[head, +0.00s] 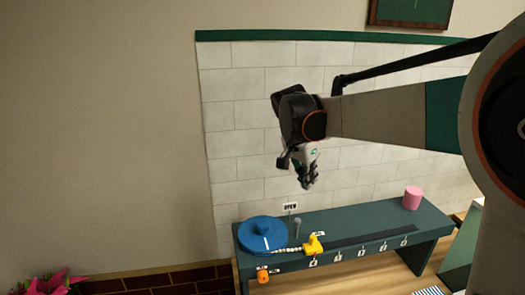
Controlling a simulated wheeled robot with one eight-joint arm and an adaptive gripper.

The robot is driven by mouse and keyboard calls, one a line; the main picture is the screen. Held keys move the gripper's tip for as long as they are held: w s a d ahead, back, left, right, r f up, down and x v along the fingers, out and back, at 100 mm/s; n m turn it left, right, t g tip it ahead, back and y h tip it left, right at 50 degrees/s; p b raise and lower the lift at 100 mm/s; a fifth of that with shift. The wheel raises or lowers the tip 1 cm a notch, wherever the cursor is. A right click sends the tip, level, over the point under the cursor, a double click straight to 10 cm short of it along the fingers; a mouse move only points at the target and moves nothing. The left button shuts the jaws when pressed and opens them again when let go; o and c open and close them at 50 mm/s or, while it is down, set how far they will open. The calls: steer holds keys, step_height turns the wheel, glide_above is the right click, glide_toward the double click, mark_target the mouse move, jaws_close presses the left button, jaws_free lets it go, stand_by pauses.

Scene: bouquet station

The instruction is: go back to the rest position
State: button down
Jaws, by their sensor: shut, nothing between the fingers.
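My gripper (307,180) hangs at the end of my arm, which reaches in from the right. Its fingers point downward and are shut with nothing in them. It is in the air in front of the white tiled wall, above the dark green bench (345,228) and apart from everything on it. The rest position itself is not marked in view.
On the bench are a blue round lidded object (263,233), a yellow piece (313,244) with a beaded chain, and a pink cylinder (411,197). An orange item (263,276) sits at the lower left. Pink flowers (50,284) stand at the bottom left corner.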

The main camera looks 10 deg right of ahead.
steer(key=s+a+f+n+t+y+b, duration=0.1)
steer(key=s+f+n+b, duration=0.5)
steer(key=s+f+b, duration=0.6)
steer(key=s+a+f+n+t+y+b, duration=0.2)
steer(key=s+a+f+n+t+b, duration=0.2)
steer(key=s+f+b, duration=0.8)
step_height(320, 180, down, 5)
steer(key=s+a+n, duration=0.1)
steer(key=n, duration=0.1)
steer(key=shift+s+a+n+y+b, duration=0.2)
steer(key=shift+s+n+y+b, duration=0.1)
